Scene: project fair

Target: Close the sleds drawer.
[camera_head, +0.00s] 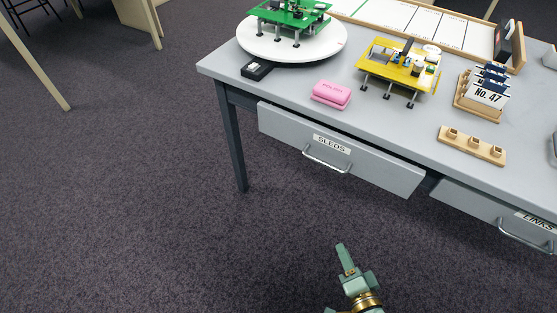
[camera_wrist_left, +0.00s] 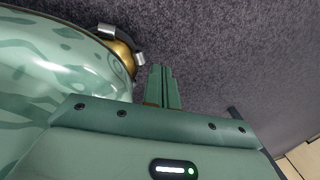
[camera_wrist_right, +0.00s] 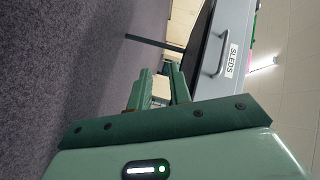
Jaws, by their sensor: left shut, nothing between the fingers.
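The sleds drawer (camera_head: 285,130) is the grey left-hand drawer under the table, with a "SLEDS" label (camera_head: 332,144) and a metal bar handle (camera_head: 326,161). Its front appears to stand a little out from the table. It also shows in the right wrist view (camera_wrist_right: 216,75), with its handle, beyond my fingers. My right gripper (camera_head: 344,258) is low in front of the drawer, apart from it; the right wrist view shows its fingers (camera_wrist_right: 160,88) open and empty. My left gripper (camera_wrist_left: 163,85) shows only in its wrist view, shut and empty over carpet.
The grey table (camera_head: 225,66) holds a turntable (camera_head: 260,42) with a green model, a pink block (camera_head: 332,94), a yellow model (camera_head: 400,68) and a wooden holder (camera_head: 472,145). A links drawer (camera_head: 480,205) is to the right. Carpet in front is clear.

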